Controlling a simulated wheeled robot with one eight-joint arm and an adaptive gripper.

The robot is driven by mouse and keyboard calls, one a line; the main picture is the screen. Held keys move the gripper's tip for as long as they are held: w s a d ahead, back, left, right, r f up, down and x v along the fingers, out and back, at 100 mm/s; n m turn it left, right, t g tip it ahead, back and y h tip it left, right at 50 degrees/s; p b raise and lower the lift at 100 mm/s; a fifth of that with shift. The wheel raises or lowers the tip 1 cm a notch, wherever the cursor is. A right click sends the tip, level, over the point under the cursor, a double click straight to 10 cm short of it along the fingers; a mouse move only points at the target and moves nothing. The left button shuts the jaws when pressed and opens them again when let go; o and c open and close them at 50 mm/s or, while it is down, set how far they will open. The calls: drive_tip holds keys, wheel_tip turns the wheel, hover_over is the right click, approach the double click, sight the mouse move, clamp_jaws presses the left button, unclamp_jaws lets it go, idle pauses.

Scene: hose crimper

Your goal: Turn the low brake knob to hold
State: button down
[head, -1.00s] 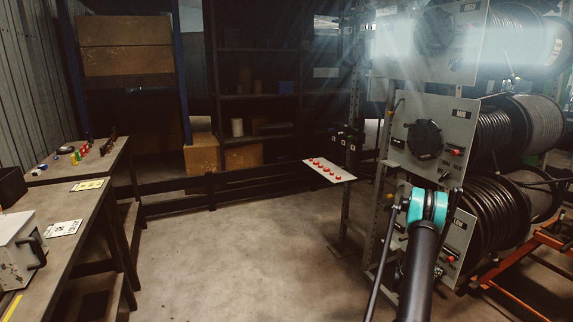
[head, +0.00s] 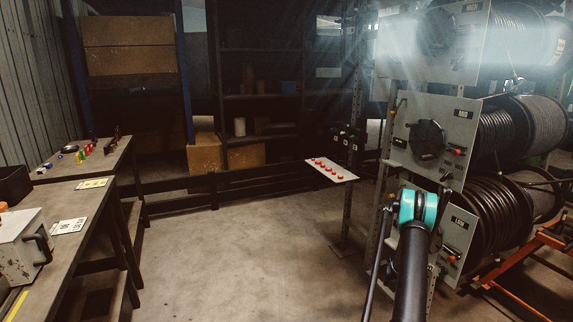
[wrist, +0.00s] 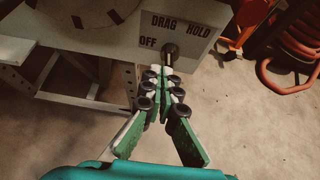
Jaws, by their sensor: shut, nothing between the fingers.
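The low brake panel (head: 461,229) is at the lower right of the head view, with its LOW label and a red knob (head: 452,259). My arm covers part of it. In the wrist view a white plate (wrist: 205,18) reads OFF at left, DRAG at top and HOLD at right. The brake knob (wrist: 170,50) sits by these words; its pointing is unclear. My gripper (wrist: 165,75) is shut and empty, with green fingers and dark round joints. Its tips are just below the knob; I cannot tell whether they touch it. The head view hides my gripper.
Hose reels (head: 492,222) stand right of the panel, with an orange frame (head: 530,258) beside them. A plate with red buttons (head: 331,170) juts out left of the rack. Workbenches (head: 75,205) stand at left. The middle floor (head: 240,255) is clear.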

sight(442, 267)
drive_tip(key=shift+w+d, duration=0.4)
drive_tip(key=shift+d, duration=0.5)
drive_tip(key=shift+w+d, duration=0.4)
drive_tip(key=shift+d, duration=0.5)
drive_tip(key=shift+w+d, duration=0.4)
drive_tip(key=shift+d, duration=0.5)
drive_tip(key=shift+s+f, duration=0.15)
drive_tip(key=shift+f, duration=0.1)
drive_tip(key=shift+s+d+r, duration=0.15)
drive_tip(key=shift+s+d, duration=0.25)
drive_tip(key=shift+s, duration=0.35)
drive_tip(key=shift+s+d, duration=0.15)
drive_tip(key=shift+s, duration=0.35)
drive_tip(key=shift+r, duration=0.35)
drive_tip(key=s+a, duration=0.2)
drive_tip(key=a, duration=0.3)
drive_tip(key=shift+s+a, duration=0.2)
drive_tip(key=shift+a, duration=0.05)
